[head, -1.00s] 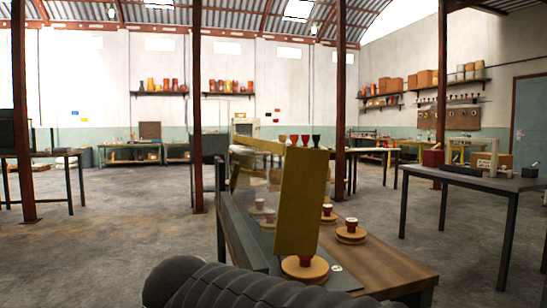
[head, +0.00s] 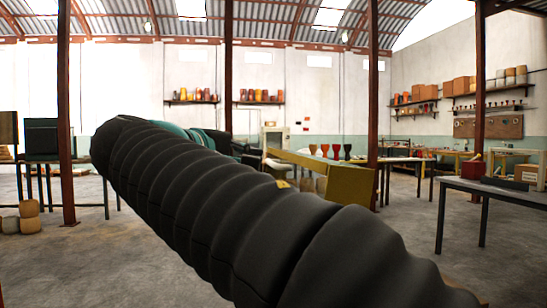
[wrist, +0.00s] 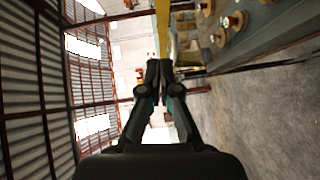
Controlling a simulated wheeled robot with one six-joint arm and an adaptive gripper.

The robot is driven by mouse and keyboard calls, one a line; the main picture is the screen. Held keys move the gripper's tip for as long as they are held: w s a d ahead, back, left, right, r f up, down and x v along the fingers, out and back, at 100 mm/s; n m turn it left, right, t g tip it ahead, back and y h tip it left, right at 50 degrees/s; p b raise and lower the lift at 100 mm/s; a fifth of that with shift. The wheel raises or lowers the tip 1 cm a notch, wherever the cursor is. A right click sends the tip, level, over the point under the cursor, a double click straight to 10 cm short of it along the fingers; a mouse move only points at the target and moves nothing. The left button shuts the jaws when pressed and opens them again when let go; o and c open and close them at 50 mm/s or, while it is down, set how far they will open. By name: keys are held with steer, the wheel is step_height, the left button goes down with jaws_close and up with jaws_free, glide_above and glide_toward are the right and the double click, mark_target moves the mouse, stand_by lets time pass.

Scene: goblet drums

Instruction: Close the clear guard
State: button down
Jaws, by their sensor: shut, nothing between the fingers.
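The guard's olive-yellow frame (head: 335,166) shows in the head view just right of centre, behind my arm. It has a long bar and a broad end piece. My arm hides its lower part and most of the bench under it, and I cannot make out the clear pane. In the wrist view a yellow bar (wrist: 162,28) lies just beyond my gripper (wrist: 159,68). My gripper is shut and empty, its fingertips together close to the bar; I cannot tell whether they touch it. My black-sleeved arm hides the gripper in the head view.
In the wrist view, wooden discs with red and white knobs (wrist: 231,22) sit on the bench at upper right. A grey table (head: 490,190) stands at the right in the head view. Rust-red posts (head: 66,120) rise from the floor. Open concrete floor (head: 410,215) lies between.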

glide_toward(303, 159)
steer(key=w, duration=0.4)
steer(key=shift+w+d+f, duration=0.15)
steer(key=shift+w+d, duration=0.15)
steer(key=shift+d, duration=0.45)
steer(key=shift+w+d+f, duration=0.15)
steer(key=shift+w+d, duration=0.1)
steer(key=shift+d, duration=0.5)
